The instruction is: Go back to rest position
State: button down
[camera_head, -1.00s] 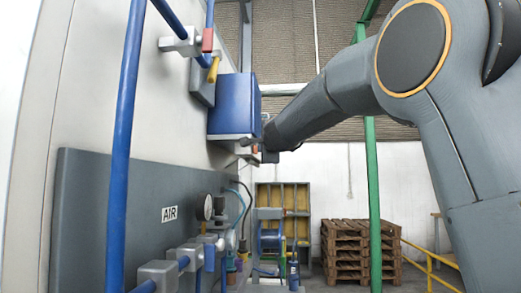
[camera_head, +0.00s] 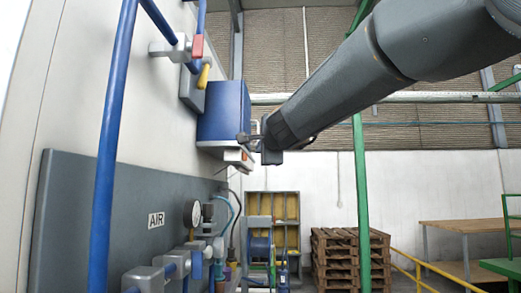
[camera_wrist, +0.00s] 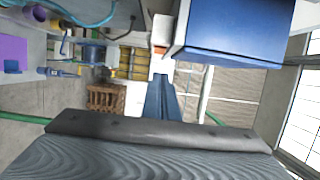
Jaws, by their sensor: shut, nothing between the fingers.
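My gripper (camera_head: 246,138) is at the end of my grey arm, which comes in from the upper right in the head view. It is beside the right side of the blue box (camera_head: 223,112) on the wall; I cannot tell whether they touch. In the wrist view my gripper's narrow fingers (camera_wrist: 162,98) are together, with nothing held between them. The blue box fills the upper right of the wrist view (camera_wrist: 235,32), close to the fingers. A small white and red part (camera_head: 238,156) is under the box, just below my gripper.
Blue pipes (camera_head: 110,140) and a grey AIR panel (camera_head: 90,210) with a gauge (camera_head: 192,213) line the left wall. A green post (camera_head: 361,190), stacked pallets (camera_head: 335,255), a yellow rail (camera_head: 410,265) and a wooden table (camera_head: 470,227) stand to the right.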

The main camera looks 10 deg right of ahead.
dwell(0.3)
jog(key=s+f+n+g, duration=0.3)
jog(key=f, duration=1)
jog(key=s+f+n+g+y, duration=0.1)
jog(key=s+f+n+g, duration=0.25)
jog(key=f, duration=0.95)
jog(key=s+f+n+g, duration=0.2)
jog(key=f+n, duration=0.2)
jog(key=f, duration=0.8)
jog(key=s+d+f+n+g, duration=0.2)
jog(key=s+f+g, duration=0.1)
jog(key=s+f, duration=0.4)
jog(key=s+d+f+n+g+h, duration=0.1)
jog(key=s+f+n+g, duration=0.1)
jog(key=s+f, duration=0.6)
jog(key=s+d+f+n+g+h, duration=0.1)
jog(key=s+d+f+n+g, duration=0.1)
jog(key=s+f, duration=0.6)
jog(key=s+n+g, duration=0.1)
jog(key=s+g, duration=0.1)
jog(key=s, duration=0.1)
jog(key=shift+s+d+f, duration=0.2)
jog(key=shift+s+d, duration=0.1)
